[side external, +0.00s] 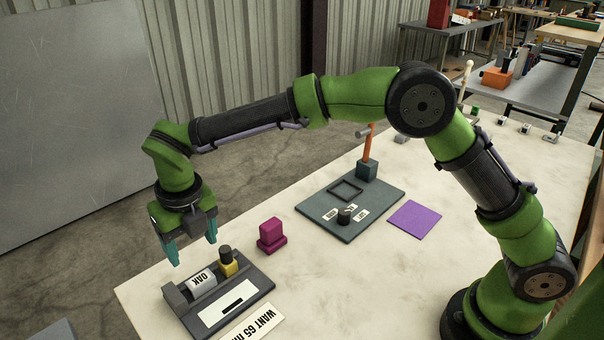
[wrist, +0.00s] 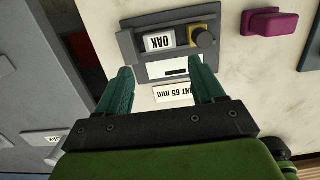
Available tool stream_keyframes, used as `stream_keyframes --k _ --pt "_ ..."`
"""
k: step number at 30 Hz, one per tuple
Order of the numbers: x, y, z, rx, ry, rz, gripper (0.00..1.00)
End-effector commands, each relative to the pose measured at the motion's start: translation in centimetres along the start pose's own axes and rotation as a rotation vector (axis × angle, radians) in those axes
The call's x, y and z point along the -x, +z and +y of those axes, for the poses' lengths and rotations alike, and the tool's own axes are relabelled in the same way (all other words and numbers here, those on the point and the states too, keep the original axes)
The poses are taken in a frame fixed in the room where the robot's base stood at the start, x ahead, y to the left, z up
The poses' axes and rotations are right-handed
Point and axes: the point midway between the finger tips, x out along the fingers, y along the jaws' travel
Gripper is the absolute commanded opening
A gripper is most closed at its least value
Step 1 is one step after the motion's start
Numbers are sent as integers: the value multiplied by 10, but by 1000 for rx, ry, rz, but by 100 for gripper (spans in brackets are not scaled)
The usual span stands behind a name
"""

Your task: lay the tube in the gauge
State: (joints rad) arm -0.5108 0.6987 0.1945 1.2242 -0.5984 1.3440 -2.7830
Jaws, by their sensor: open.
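The gauge (side external: 260,281) is a dark grey block with a raised end at the left and a white panel with a black slot. It also shows in the wrist view (wrist: 125,44). A pale tube labelled OAK (side external: 202,281) lies on its side in the gauge, between the raised end and a yellow piece with a dark knob (side external: 229,267). The tube also shows in the wrist view (wrist: 158,42). My gripper (side external: 192,247) is open and empty, above the gauge and apart from the tube. In the wrist view, its teal fingers (wrist: 163,88) are spread wide.
A "WANT 65 mm" card (side external: 254,323) lies in front of the gauge. A magenta block (side external: 271,237) stands behind it. Further back are a dark plate (side external: 388,190) with a frame and orange post, and a purple square (side external: 415,214). Pale tabletop between them is clear.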

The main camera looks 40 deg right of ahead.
Motion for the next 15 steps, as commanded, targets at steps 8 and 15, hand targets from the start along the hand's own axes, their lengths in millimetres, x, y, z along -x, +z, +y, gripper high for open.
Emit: stream_keyframes --k 8,15 --pt "33 0 -15 -128 12 -15 68" --pt "101 -20 -98 -899 113 -66 68"
